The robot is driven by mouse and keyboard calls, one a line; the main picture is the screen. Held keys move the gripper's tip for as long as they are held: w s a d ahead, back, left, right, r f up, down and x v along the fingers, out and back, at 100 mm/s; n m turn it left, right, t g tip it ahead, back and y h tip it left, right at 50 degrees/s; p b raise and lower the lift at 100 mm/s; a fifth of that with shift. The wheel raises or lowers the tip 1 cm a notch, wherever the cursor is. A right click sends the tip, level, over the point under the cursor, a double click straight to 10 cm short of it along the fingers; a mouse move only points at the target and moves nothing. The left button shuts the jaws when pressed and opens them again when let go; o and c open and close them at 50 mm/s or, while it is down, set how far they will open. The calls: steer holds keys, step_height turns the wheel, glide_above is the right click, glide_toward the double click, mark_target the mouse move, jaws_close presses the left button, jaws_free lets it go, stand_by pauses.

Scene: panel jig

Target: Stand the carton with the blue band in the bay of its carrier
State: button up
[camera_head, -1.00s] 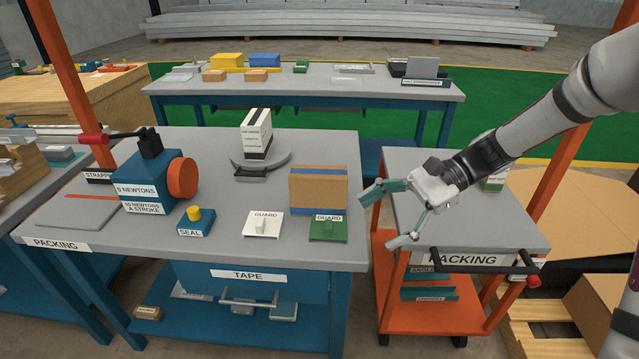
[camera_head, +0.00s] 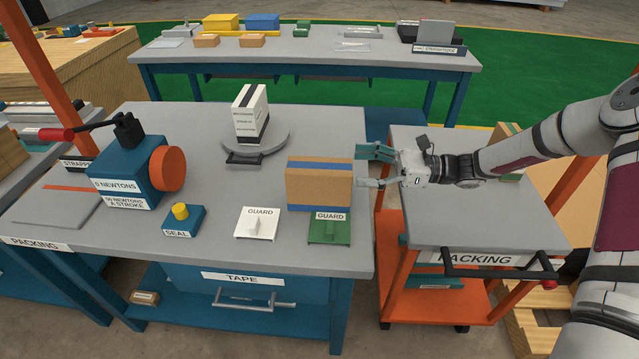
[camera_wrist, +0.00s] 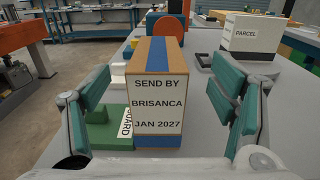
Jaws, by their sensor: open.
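The brown carton with the blue band (camera_head: 320,187) stands upright on the grey packing bench, near its right edge. In the wrist view the carton (camera_wrist: 157,95) shows an end label reading SEND BY BRISANCA JAN 2027, with blue along its top and below the label. My gripper (camera_head: 372,168) is open and level, just right of the carton. In the wrist view my gripper's teal fingers (camera_wrist: 160,85) are spread to the left and right of the carton's near end, with no clear contact. I cannot make out which thing is its carrier.
A green guard (camera_head: 328,228) and a white guard (camera_head: 257,223) lie at the bench front. A white parcel carton (camera_head: 249,113) stands on a round plate behind. A blue tensioner (camera_head: 127,175) is at left. The grey-topped trolley (camera_head: 480,215) is under my arm.

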mark_target(326, 166)
steer(key=a, duration=0.3)
steer(key=shift+a, duration=0.1)
steer(key=shift+a+f+p, duration=0.15)
steer(key=shift+a+p, duration=0.05)
steer(key=shift+a, duration=1.15)
steer(key=shift+a+f+p, duration=0.15)
steer(key=shift+a+p, duration=0.05)
steer(key=shift+a, duration=1.15)
steer(key=c, duration=1.9)
